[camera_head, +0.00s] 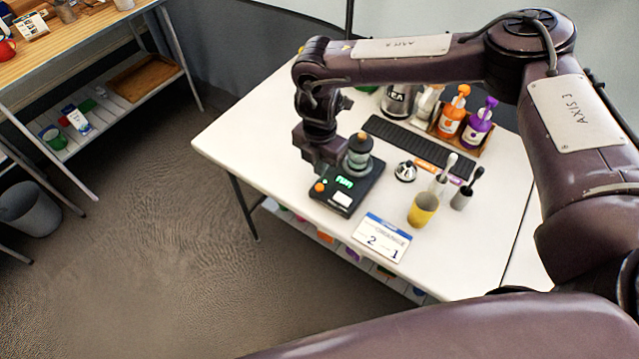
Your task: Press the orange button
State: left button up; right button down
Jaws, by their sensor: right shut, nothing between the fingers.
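The orange button (320,187) is a small round knob on the front left corner of a black device (342,205). The device sits near the left front part of the white table (255,135). It has a lit green display, a white panel and a dark, round object (359,150) on top. My right gripper (321,171) points down just above and behind the button. It is shut and empty. The fingertips are dark and hard to make out against the device, so I cannot tell whether they touch it. My left gripper is not in view.
A silver bell (405,171), a yellow cup (423,210) and brushes in holders stand right of the device. A card (382,238) lies in front. Orange (452,112) and purple (479,125) pump bottles stand at the back. The table's left end is clear.

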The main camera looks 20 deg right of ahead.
notch_tip(320, 180, up, 6)
jog(key=p, duration=0.5)
dwell(2.0)
dwell(0.6)
